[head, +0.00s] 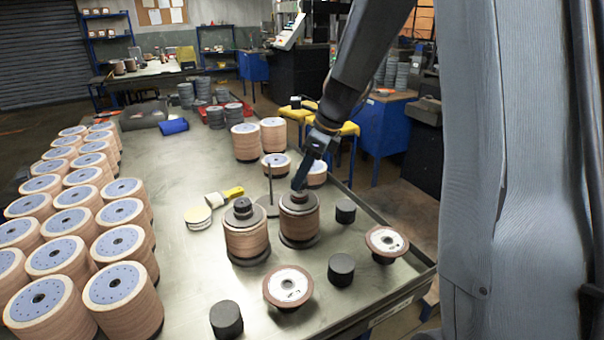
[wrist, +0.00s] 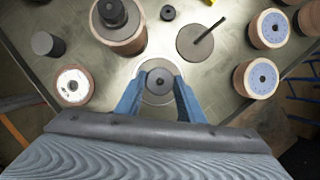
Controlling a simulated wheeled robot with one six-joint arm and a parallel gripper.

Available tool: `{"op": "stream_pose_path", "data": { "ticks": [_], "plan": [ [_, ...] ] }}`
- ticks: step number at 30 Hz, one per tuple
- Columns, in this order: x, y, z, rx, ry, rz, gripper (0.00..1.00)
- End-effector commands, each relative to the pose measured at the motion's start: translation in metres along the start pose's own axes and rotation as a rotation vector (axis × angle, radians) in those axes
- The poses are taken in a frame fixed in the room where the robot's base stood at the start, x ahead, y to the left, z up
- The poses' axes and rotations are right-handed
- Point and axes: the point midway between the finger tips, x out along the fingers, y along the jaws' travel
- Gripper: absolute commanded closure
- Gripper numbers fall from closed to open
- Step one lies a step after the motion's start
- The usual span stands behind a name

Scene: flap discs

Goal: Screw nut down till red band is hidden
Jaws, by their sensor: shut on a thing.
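A stack of flap discs (head: 301,222) stands on a dark round base, with a dark cap and a small round nut (head: 299,195) on top. My gripper (head: 301,186) comes down from above onto this nut. In the wrist view the two blue fingers (wrist: 160,84) are closed on opposite sides of the grey round nut (wrist: 158,80), which has a dark centre. A pale ring shows around and below it. I see no red band in either view; the fingers and nut hide part of the stack's top.
A second capped stack (head: 246,238) stands close on the left. A bare upright rod (head: 270,183) on a round base is just behind. Black cylinders (head: 341,269) and loose discs (head: 288,286) lie in front. Many disc stacks (head: 123,288) fill the table's left side.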

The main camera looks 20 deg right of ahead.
Motion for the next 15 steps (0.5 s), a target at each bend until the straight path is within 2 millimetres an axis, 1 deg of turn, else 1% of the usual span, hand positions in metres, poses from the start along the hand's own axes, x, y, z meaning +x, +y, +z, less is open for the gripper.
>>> {"op": "stream_pose_path", "data": {
  "ticks": [15],
  "plan": [
    [0.009, 0.0003, -0.0038, 0.0, 0.0, 0.001, 0.87]
  ]
}}
